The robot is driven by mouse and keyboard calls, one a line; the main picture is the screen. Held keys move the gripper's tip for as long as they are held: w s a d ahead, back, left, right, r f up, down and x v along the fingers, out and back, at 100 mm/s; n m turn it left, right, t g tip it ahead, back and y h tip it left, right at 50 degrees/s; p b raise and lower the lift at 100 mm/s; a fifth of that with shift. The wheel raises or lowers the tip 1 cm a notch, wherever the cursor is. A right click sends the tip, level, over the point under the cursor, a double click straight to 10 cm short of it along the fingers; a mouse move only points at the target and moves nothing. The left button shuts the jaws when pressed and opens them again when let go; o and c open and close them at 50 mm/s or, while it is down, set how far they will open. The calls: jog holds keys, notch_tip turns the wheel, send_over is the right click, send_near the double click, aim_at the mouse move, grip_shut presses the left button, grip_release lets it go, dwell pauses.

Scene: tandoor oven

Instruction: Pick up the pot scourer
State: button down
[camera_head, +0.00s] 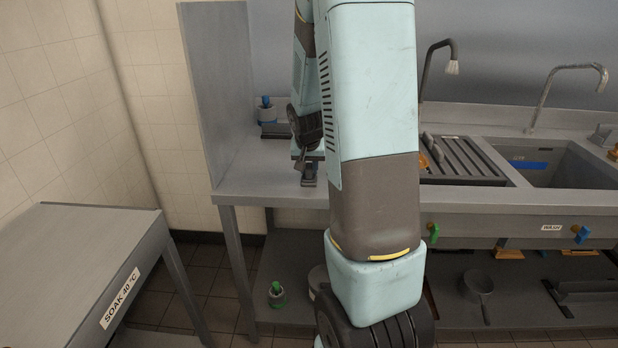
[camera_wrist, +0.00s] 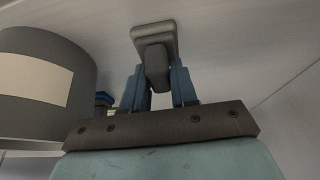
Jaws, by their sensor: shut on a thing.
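The pot scourer shows in the wrist view as a grey block with a pale grey flat part (camera_wrist: 153,36) and a darker grip. My gripper (camera_wrist: 157,84) is shut on the darker grip, with one blue finger on each side. In the head view, the scourer (camera_head: 308,179) is a small dark shape at the front of the steel counter, below my gripper (camera_head: 307,160). My arm hides part of the counter around it. I cannot tell whether the scourer touches the counter.
A blue-topped item (camera_head: 266,110) stands at the back of the steel counter (camera_head: 250,180). A grey cylinder with a pale label (camera_wrist: 40,85) is close at left in the wrist view. A ribbed drainer (camera_head: 465,160) and sink (camera_head: 560,165) lie right; a side panel (camera_head: 215,80) bounds the left.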

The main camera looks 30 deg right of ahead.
jog(key=shift+r, duration=0.6)
jog(key=s+a+r, duration=0.2)
jog(key=s+r, duration=0.4)
jog(key=s+a+r, duration=0.2)
jog(key=s+r, duration=0.4)
jog(key=s, duration=0.1)
jog(key=shift+a, duration=0.4)
jog(key=shift+s+f, duration=0.1)
